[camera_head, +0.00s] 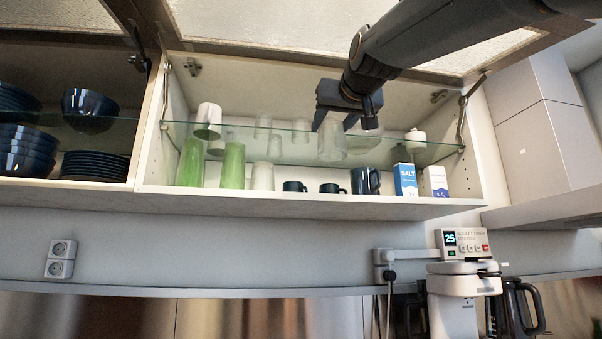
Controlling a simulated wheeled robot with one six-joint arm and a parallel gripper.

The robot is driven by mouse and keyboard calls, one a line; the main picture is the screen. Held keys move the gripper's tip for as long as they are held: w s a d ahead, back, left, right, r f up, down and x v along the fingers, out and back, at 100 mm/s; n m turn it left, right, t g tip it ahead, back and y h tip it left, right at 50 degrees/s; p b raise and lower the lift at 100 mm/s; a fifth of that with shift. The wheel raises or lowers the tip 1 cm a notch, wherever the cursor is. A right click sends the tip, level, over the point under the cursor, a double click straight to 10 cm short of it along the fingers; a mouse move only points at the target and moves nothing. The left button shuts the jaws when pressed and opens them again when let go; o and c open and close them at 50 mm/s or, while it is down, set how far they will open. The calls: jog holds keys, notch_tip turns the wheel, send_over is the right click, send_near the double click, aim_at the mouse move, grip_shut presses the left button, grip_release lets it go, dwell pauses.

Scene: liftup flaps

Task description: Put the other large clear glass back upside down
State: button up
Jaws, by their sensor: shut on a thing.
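My gripper (345,117) is inside the open wall cabinet, above the glass shelf (235,136), right of its middle. Its fingers point down and are shut on a large clear glass (333,143), which is faint and partly hidden by the fingers. I cannot tell clearly which way up this glass is or whether it touches the shelf. Other clear glasses stand further left on the glass shelf, among them one at its middle (300,128) and one left of that (262,124). A whitish cup (208,120) stands at the left end.
On the cabinet floor stand green glasses (233,166), dark mugs (295,187), a dark jug (366,181) and a salt box (405,181). A white jar (415,141) is at the shelf's right. The raised flap (250,25) hangs above. Dark dishes (90,105) fill the left cabinet.

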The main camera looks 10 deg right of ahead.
jog(key=w+p, duration=0.3)
jog(key=w, duration=0.8)
notch_tip(320, 180, down, 6)
jog(key=shift+f+p, duration=0.1)
jog(key=shift+p, duration=0.3)
jog(key=shift+w+f, duration=0.2)
jog(key=shift+f, duration=0.15)
jog(key=shift+f, duration=0.15)
jog(key=o, duration=1.2)
